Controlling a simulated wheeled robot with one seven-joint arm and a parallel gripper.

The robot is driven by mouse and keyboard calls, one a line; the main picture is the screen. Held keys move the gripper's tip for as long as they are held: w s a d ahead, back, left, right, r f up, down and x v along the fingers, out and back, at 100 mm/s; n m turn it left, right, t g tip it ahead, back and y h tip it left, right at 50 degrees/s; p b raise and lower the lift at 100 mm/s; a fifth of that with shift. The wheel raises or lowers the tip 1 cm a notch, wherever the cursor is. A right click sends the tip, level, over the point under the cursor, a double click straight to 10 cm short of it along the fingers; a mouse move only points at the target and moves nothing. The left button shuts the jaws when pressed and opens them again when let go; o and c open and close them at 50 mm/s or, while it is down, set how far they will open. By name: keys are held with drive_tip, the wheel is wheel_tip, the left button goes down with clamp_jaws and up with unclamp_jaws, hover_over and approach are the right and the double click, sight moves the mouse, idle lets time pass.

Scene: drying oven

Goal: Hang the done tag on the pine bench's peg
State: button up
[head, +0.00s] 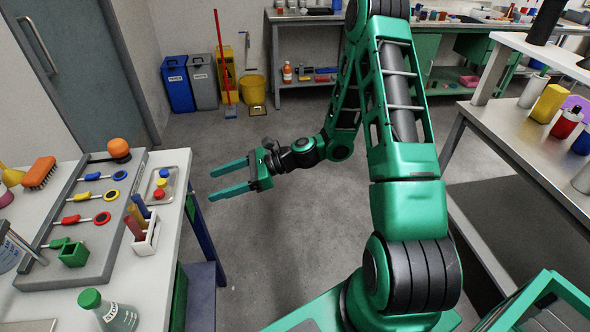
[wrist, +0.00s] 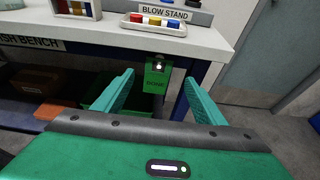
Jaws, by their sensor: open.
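The done tag (wrist: 157,80) is a green plate marked DONE. In the wrist view it hangs at the front edge of a white-topped bench (wrist: 215,42), from a small pale fitting near its top. My gripper (head: 212,185) is open and empty, pointing left at that bench. In the wrist view its two fingers (wrist: 158,80) stand left and right of the tag; I cannot tell whether the tag is between the tips or just beyond.
A metal-topped bench (head: 530,150) with bottles stands at right. Bins (head: 178,85) and a yellow bucket (head: 253,88) stand behind. The floor between is clear.

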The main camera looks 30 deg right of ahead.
drive_tip(key=s+d+r+n+g+h, duration=0.4)
drive_tip(key=s+d+n+h, duration=0.65)
drive_tip(key=d, duration=0.55)
drive_tip(key=s+d+r+n+h, duration=0.1)
drive_tip(key=s+d+r, duration=0.3)
drive_tip(key=s, duration=0.3)
drive_tip(key=s+d+r+n+h, duration=0.1)
drive_tip(key=s+d+r+n, duration=0.1)
drive_tip(key=s, duration=0.5)
drive_tip(key=s+d+r+n+g+h, duration=0.1)
drive_tip(key=s+d+r+n, duration=0.1)
drive_tip(key=s+d+r, duration=0.3)
drive_tip(key=s, duration=0.2)
drive_tip(key=shift+s+d+r, duration=0.35)
drive_tip(key=shift+s+d, duration=0.05)
drive_tip(key=shift+o, duration=0.5)
